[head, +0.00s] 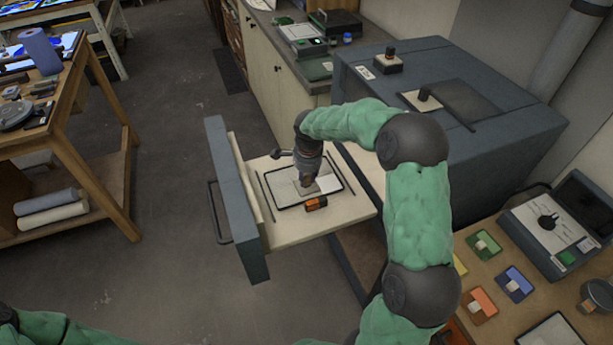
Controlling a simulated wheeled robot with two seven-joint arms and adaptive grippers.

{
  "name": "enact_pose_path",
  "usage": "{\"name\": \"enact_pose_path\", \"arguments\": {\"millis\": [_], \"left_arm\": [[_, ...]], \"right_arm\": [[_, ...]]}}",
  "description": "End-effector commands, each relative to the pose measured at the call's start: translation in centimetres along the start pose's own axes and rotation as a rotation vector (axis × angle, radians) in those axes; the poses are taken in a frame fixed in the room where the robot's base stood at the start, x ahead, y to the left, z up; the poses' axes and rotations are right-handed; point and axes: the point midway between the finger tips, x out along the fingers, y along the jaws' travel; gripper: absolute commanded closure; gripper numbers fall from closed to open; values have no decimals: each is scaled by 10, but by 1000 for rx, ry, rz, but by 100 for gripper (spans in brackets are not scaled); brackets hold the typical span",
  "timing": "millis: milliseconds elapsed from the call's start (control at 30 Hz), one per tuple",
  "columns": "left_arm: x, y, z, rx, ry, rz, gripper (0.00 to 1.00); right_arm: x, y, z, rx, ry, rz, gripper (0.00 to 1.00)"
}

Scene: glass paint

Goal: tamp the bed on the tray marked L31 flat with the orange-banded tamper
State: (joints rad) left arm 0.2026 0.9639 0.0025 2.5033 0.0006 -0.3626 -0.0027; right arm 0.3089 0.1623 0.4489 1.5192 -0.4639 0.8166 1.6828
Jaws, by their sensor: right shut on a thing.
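A shallow dark-rimmed tray (281,203) with a pale bed (327,184) lies on the board of the pulled-out drawer. No L31 mark is readable. My right gripper (307,178) points down over the tray's middle. It is shut on a tool, apparently the tamper, whose flat greyish foot (304,188) is over the bed. I cannot tell whether the foot touches the bed, and its band colour is hidden. A small orange-and-black block (316,204) lies by the tray's near edge. My left gripper is out of view.
The drawer's grey front (232,200) stands left of the tray. A grey cabinet (450,90) rises behind right. Colored pads with pale blocks, including an orange one (478,306), lie on the right bench. A wooden table (85,135) stands left; floor between is clear.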

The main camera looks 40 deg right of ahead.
Motion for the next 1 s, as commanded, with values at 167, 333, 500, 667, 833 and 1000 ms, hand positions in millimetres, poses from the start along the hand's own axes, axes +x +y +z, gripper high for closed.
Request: {"name": "enact_pose_path", "arguments": {"millis": [167, 333, 500, 667, 833, 1000], "left_arm": [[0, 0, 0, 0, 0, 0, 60], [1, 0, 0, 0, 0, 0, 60], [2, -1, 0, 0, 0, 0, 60], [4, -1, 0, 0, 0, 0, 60], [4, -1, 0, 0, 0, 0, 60], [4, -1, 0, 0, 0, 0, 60]], "right_arm": [[-1, 0, 0, 0, 0, -1, 98], [1, 0, 0, 0, 0, -1, 98], [3, 0, 0, 0, 0, -1, 98], [4, 0, 0, 0, 0, -1, 98], [5, 0, 0, 0, 0, -1, 98], [5, 1, 0, 0, 0, 0, 98]]}}
